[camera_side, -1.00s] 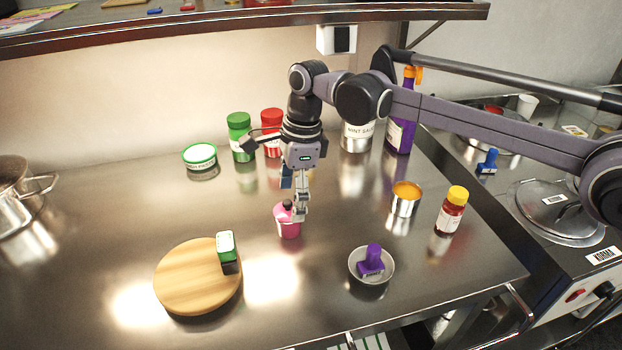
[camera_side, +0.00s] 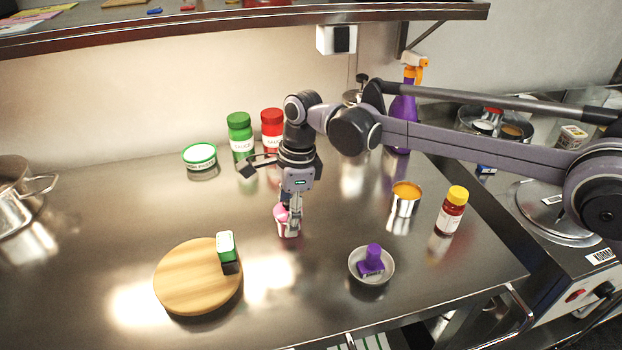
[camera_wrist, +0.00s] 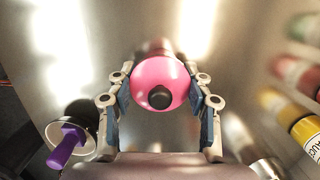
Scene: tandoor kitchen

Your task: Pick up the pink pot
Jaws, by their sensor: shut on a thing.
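The pink pot (camera_side: 281,215) stands on the steel counter near the middle of the side view. In the wrist view its round pink top (camera_wrist: 160,82) with a black knob (camera_wrist: 159,97) sits between the two fingers. My gripper (camera_side: 289,226) points down over the pot and is shut on it, with one finger on each side in the wrist view (camera_wrist: 161,95). The fingers hide part of the pot in the side view. I see no clear gap between pot and counter.
A round wooden board (camera_side: 190,285) with a green-and-white block (camera_side: 226,246) lies front left. A metal bowl (camera_side: 357,275) holding a purple stamp-like thing (camera_side: 371,260) is front right. An open can (camera_side: 405,203) and a yellow-capped jar (camera_side: 451,212) stand right. Jars (camera_side: 240,140) line the back.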

